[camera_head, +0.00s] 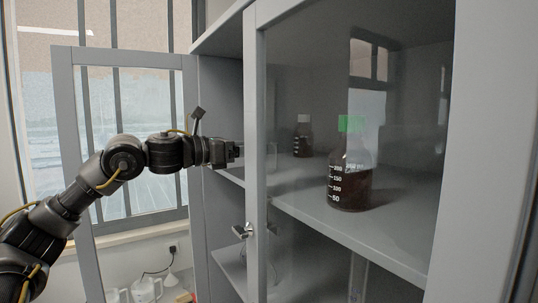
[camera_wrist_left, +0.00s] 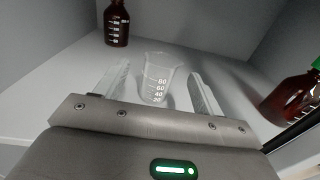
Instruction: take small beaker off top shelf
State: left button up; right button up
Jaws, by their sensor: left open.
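The small clear beaker (camera_wrist_left: 158,78) with white volume marks stands upright on the top shelf (camera_wrist_left: 60,85) in the left wrist view. My left gripper (camera_head: 238,152) reaches through the open left side of the cabinet at top-shelf height. In the left wrist view its two pale fingers are open, one on each side of the beaker, with visible gaps between fingers and glass. In the head view the beaker is mostly hidden by the door frame and gripper, and I cannot make it out clearly. My right gripper is not in view.
A brown bottle (camera_wrist_left: 117,24) stands behind the beaker to the left. A larger green-capped bottle (camera_head: 350,180) stands to the right behind a glass door. The open left door (camera_head: 66,130) and the cabinet's middle post (camera_head: 255,120) flank my arm.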

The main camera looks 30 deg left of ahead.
pick_arm(q)
jog(key=shift+w+d, duration=0.15)
jog(key=shift+w, duration=0.1)
jog(key=shift+d+r+p, duration=0.1)
jog(key=shift+r+p, duration=0.05)
jog(key=shift+p, duration=0.15)
jog(key=p+x, duration=0.3)
jog(key=x, duration=0.1)
jog(key=shift+w+d, duration=0.15)
jog(key=shift+w, duration=0.05)
jog(key=shift+w+d+f, duration=0.15)
jog(key=shift+w+f, duration=0.05)
jog(key=shift+f, duration=0.05)
jog(key=shift+s, duration=0.2)
jog(key=shift+c, duration=0.4)
jog(key=shift+w, duration=0.1)
jog(key=c, duration=1)
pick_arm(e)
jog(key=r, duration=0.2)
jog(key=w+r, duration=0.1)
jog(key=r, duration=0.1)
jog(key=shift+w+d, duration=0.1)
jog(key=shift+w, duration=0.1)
